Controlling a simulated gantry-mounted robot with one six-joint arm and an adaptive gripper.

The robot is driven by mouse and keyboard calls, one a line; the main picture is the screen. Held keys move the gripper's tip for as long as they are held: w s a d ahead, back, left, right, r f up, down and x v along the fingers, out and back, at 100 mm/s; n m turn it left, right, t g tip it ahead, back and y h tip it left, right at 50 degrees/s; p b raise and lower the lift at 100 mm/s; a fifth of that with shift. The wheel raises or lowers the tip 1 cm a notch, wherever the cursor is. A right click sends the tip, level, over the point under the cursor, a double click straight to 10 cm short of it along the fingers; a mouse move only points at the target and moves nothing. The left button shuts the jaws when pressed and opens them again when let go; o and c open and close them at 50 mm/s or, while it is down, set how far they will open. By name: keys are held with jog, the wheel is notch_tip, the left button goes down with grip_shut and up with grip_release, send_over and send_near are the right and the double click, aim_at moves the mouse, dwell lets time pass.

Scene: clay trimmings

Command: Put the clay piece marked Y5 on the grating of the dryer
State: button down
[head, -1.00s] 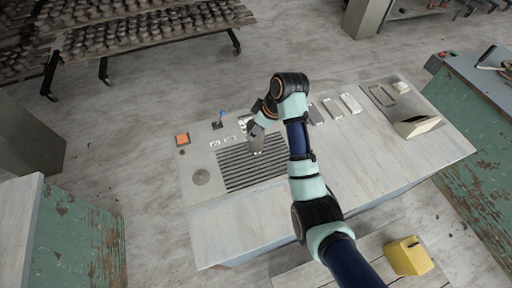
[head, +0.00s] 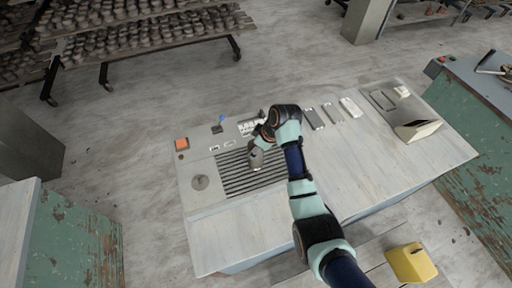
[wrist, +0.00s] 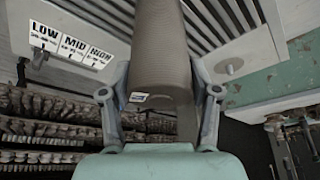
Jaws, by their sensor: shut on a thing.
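My gripper (wrist: 160,100) is shut on a grey-brown clay piece (wrist: 160,45), one finger on each side in the wrist view. A small pale label shows on the clay, but its writing is too small to read. In the head view the clay piece (head: 256,158) is over the far right part of the dryer's grating (head: 240,182), below my gripper (head: 264,140). The dark slots of the grating (wrist: 218,25) also show beside the clay in the wrist view. Whether the clay touches the bars cannot be told.
Several flat grey pieces (head: 332,112) lie to the right. The near benchtop is clear.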

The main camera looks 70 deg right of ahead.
jog(key=shift+c, duration=1.2)
grip_release()
jog(key=shift+f, duration=0.1)
jog(key=p+v, duration=0.2)
jog(key=v, duration=1)
